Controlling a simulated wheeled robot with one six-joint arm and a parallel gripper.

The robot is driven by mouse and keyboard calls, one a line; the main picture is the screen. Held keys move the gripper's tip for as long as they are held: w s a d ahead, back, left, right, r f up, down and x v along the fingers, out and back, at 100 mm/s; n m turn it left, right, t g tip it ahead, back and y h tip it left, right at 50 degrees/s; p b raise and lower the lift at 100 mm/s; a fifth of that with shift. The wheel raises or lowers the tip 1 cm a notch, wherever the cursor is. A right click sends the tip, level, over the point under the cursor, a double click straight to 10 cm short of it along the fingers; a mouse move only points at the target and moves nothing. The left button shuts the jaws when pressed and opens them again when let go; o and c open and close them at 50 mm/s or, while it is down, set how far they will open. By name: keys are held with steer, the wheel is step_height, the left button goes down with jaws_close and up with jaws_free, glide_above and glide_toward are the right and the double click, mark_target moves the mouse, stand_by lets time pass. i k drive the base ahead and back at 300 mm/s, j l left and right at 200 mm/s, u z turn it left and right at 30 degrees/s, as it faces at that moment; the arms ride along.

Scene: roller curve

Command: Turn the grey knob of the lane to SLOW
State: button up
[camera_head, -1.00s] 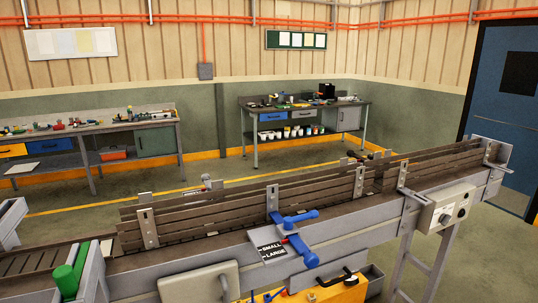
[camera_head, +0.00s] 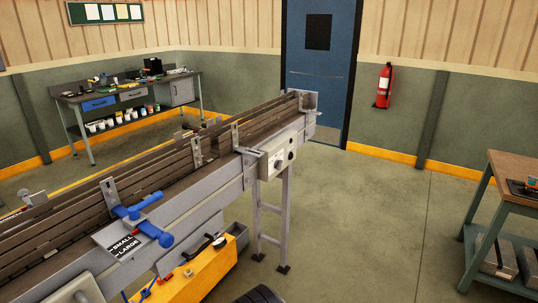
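The pale control box (camera_head: 266,168) is fixed to the near side of the conveyor lane (camera_head: 207,182), close to its far end. A small dark round knob (camera_head: 278,163) shows on its front face, with another small dark part (camera_head: 291,155) to the right. The knob is too small to tell its exact shade, which way it points, or any SLOW marking. My gripper is not in view.
A blue lever (camera_head: 140,212) sits on the lane by a SMALL/LARGE sign (camera_head: 124,245). A yellow case (camera_head: 190,280) is below the lane. Open floor (camera_head: 360,220) lies right of the lane's leg stand (camera_head: 284,225). A workbench (camera_head: 503,195) stands at the right edge.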

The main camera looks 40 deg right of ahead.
mark_target(278, 164)
steer(key=i+l+z, duration=0.15)
steer(key=i+l, duration=0.3)
steer(key=l, duration=0.3)
steer(key=i+l+z, duration=0.1)
steer(key=i+l, duration=0.35)
steer(key=l, duration=0.25)
steer(key=i+l+z, duration=0.15)
steer(key=i+l, duration=0.35)
steer(key=l, duration=0.15)
